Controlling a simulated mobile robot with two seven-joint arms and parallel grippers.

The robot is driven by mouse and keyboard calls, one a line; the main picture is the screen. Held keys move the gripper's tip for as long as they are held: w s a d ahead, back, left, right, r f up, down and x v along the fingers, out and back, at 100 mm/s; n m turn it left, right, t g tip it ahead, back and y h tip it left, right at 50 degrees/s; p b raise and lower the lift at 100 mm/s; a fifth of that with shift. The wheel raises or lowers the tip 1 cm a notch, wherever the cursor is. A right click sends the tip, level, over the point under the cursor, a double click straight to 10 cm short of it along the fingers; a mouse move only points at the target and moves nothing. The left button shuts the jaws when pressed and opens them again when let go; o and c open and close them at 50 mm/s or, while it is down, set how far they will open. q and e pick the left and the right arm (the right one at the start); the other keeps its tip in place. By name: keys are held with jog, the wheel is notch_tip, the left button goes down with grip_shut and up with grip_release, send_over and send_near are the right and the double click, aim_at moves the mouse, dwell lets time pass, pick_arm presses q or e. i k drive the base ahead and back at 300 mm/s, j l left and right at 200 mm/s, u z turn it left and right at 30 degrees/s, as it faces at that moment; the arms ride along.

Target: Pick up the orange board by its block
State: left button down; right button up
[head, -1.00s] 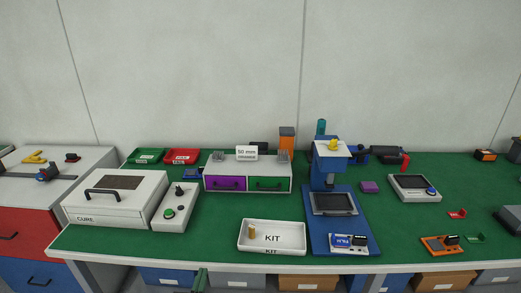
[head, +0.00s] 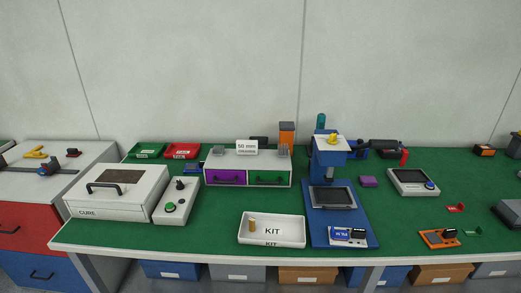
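The orange board (head: 434,241) lies flat on the green bench top at the front right. A black block (head: 449,234) sits on its right part. Neither of my grippers shows in the head view, so whether they are open or shut is hidden.
A small green piece (head: 473,232) and a red piece (head: 456,208) lie near the board. A blue press stand (head: 319,235) with a white and blue board (head: 348,235) is to its left. A white KIT tray (head: 271,232) stands farther left. A grey device (head: 412,182) is behind.

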aim_at(441, 239)
jog(key=z, duration=1.5)
